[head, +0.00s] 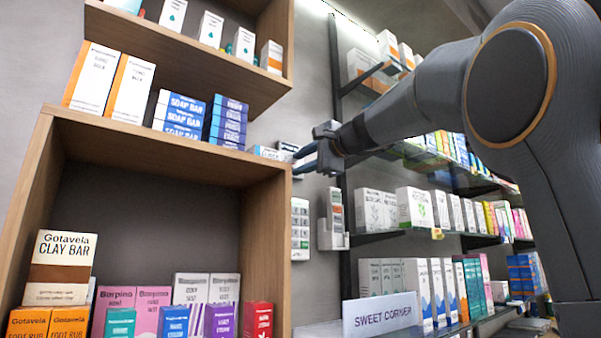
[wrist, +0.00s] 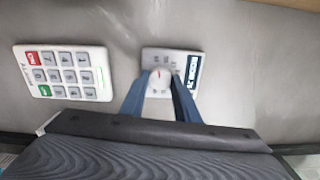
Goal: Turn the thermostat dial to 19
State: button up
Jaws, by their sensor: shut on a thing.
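The thermostat (wrist: 172,58) is a pale plate on the grey wall with a dark label along its right side. Its round white dial (wrist: 158,82) sits between the two blue fingers of my gripper (wrist: 159,88), which is shut on it. A small reddish mark shows on the dial. The scale marks around it are too small to read, so I cannot tell the setting. In the head view my gripper (head: 305,159) reaches the wall just right of the wooden shelf, and the thermostat (head: 288,146) is partly hidden there.
A white keypad (wrist: 63,73) is on the wall beside the thermostat; it shows below my gripper in the head view (head: 300,228). A white wall device (head: 333,220) is to its right. The wooden shelf (head: 150,143) with boxes stands close left; glass shelves of boxes are right.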

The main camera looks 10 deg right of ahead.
jog(key=shift+n+b, duration=0.4)
jog(key=shift+n, duration=0.2)
jog(key=o, duration=1)
jog(key=shift+o, duration=0.2)
jog(key=b+v, duration=0.1)
jog(key=v, duration=0.6)
jog(key=shift+s+d+b, duration=0.2)
jog(key=shift+s+b, duration=0.1)
jog(key=shift+s, duration=0.1)
